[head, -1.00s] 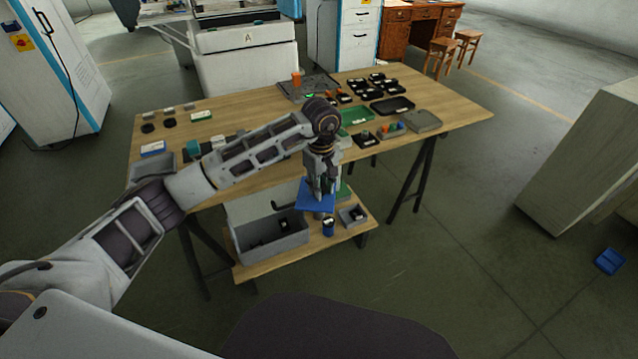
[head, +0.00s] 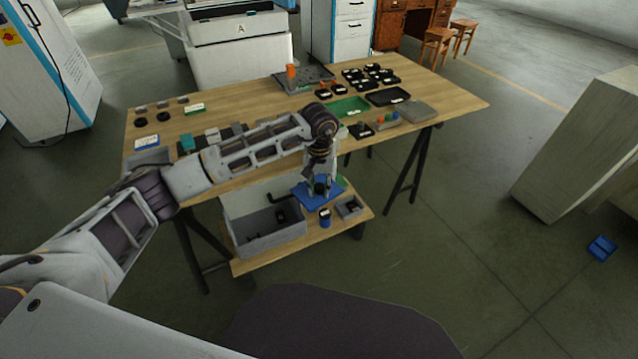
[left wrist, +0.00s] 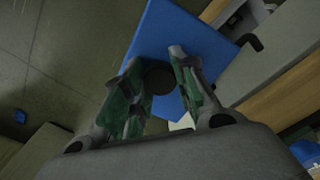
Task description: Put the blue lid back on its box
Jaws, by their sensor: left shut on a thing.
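The blue lid (head: 309,201) is a flat square plate with a dark round knob, hanging over the lower shelf in the head view. My left gripper (head: 320,188) is shut on that knob. In the left wrist view the lid (left wrist: 180,45) fills the upper middle, with the fingertips (left wrist: 158,75) on either side of the knob. A small blue open box (head: 602,248) sits on the floor at the far right, well apart from the lid. I cannot tell for sure that it is the lid's box. My right gripper is out of view.
The wooden table (head: 235,104) carries trays and many small parts. On its lower shelf (head: 270,262) are a grey bin (head: 267,240), a blue cylinder (head: 325,218) and a small grey tray (head: 349,207). A pale cabinet (head: 580,150) stands right. Floor between table and cabinet is clear.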

